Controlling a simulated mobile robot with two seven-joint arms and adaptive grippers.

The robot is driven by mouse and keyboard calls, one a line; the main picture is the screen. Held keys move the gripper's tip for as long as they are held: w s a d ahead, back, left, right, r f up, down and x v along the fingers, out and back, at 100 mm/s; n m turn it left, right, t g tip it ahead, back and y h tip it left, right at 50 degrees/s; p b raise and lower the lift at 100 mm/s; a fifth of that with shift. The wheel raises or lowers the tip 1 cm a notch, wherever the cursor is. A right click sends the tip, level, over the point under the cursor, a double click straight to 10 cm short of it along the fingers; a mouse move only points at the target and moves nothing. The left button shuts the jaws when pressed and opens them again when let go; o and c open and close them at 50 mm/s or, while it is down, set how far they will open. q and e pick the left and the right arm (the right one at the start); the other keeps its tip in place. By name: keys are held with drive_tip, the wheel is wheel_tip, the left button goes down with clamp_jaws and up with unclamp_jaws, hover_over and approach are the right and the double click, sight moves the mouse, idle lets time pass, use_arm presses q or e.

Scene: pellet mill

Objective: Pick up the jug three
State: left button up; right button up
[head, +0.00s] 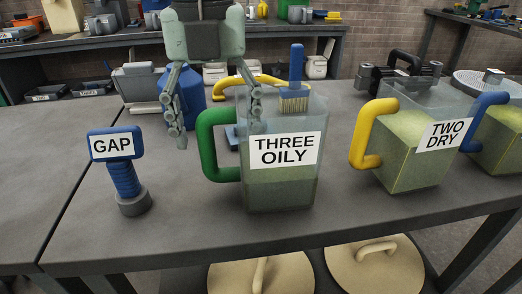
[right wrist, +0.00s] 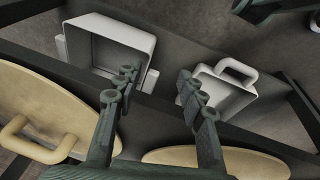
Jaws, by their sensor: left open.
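Jug three (head: 280,192) stands upright on the grey bench in the head view. It is a clear jug with a green handle (head: 208,146) on its left, a "THREE OILY" label and a greenish fill. A blue-handled brush (head: 295,68) shows at its top. My left gripper (head: 217,132) points down, open, with one finger left of the green handle and the other overlapping the jug's left rim in the picture; I cannot tell whether it touches. My right gripper (right wrist: 157,76) is open and empty in the right wrist view, over pale bins and round lids.
A blue "GAP" sign post (head: 124,178) stands left of the jug. Jug two (head: 408,160), labelled "TWO DRY", with a yellow handle, stands to the right. A blue object (head: 190,95) stands behind my left gripper. Lids (head: 262,272) lie below the bench.

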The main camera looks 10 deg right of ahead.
use_arm(q)
drive_tip(key=c, duration=0.4)
clamp_jaws()
drive_tip(key=shift+r, duration=0.1)
drive_tip(key=shift+r, duration=0.15)
